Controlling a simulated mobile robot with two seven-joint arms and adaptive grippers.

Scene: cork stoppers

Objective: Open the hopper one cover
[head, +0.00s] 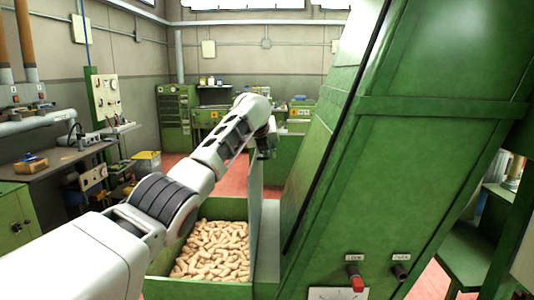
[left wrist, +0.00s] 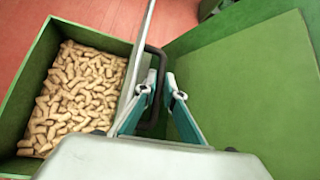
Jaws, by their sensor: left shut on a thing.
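The hopper (head: 150,285) is a green open-topped box full of cork stoppers (head: 212,250); it also shows in the left wrist view (left wrist: 22,90). Its cover (head: 255,205) is a thin pale panel standing upright along the hopper's right side. In the left wrist view the cover (left wrist: 143,38) is seen nearly edge-on, with a dark bar handle (left wrist: 163,60) on its right face. My left gripper (left wrist: 160,90) has its fingers on either side of this handle, shut on it. In the head view the left gripper (head: 265,150) is partly hidden at the cover's upper edge. My right gripper is not in view.
A tall sloping green machine housing (head: 400,150) stands close to the right of the cover, with a red-tipped switch (head: 355,280) low on its front. A workbench (head: 50,165) stands at the left. Red floor (head: 172,160) is clear behind the hopper.

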